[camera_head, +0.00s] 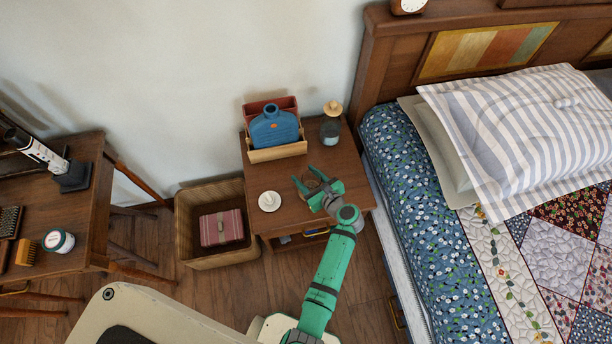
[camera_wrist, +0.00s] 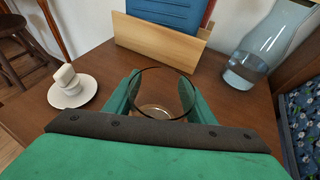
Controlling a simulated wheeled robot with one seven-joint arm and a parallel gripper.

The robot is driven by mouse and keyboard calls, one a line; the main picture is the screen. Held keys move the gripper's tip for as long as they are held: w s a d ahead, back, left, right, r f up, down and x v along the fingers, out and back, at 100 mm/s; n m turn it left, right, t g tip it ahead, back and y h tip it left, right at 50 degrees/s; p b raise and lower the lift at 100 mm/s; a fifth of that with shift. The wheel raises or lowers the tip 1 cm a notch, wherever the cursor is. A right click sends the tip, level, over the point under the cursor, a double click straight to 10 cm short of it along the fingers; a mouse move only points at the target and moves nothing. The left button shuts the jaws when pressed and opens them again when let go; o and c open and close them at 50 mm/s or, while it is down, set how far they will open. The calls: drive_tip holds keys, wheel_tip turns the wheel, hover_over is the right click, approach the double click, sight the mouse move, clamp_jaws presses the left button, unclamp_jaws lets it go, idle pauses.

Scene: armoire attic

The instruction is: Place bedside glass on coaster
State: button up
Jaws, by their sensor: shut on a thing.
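My green gripper (camera_head: 305,176) is over the nightstand (camera_head: 344,165), toward its front. In the wrist view its two fingers (camera_wrist: 160,92) stand on either side of a clear bedside glass (camera_wrist: 152,84), shut on it. The glass is upright and looks empty. In the head view the glass (camera_head: 312,184) shows only in part between the green fingers. A pale tan round (camera_wrist: 155,112) shows through the glass at its bottom. I cannot tell whether it is the coaster or the glass's own base, nor whether the glass touches what is below.
A white dish (camera_head: 262,204) with a small white object stands left of the glass. Behind are a wooden holder (camera_head: 278,154) with a blue bottle-shaped item (camera_head: 274,131) and a blue-grey carafe (camera_head: 330,130). The bed (camera_head: 420,230) is right; a wicker basket (camera_head: 193,235) is left.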

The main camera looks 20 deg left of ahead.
drive_tip(key=shift+s+a, duration=0.1)
drive_tip(key=shift+s, duration=0.05)
drive_tip(key=o, duration=1.2)
drive_tip(key=shift+f, duration=0.1)
drive_tip(key=v, duration=1.2)
drive_tip(key=s+d+f+n+t+h, duration=0.1)
drive_tip(key=s+d+f+n+h, duration=0.2)
drive_tip(key=s, duration=0.5)
drive_tip(key=s+d+f+n+t+h, duration=0.1)
drive_tip(key=s+d+n+t+h, duration=0.1)
drive_tip(key=s+d+n+h, duration=0.45)
drive_tip(key=s+r+n+t, duration=0.1)
drive_tip(key=s+r+n, duration=0.3)
drive_tip(key=r, duration=0.3)
drive_tip(key=s+r+n+t+h, duration=0.1)
drive_tip(key=s+r+n+t, duration=0.1)
drive_tip(key=s+r+n, duration=0.3)
drive_tip(key=s+r+n+t+h, duration=0.1)
drive_tip(key=s+r+n, duration=0.4)
drive_tip(key=r, duration=0.5)
drive_tip(key=shift+s+d+r+n+t, duration=0.15)
drive_tip(key=shift+r+n+t, duration=0.2)
drive_tip(key=shift+n+t, duration=0.25)
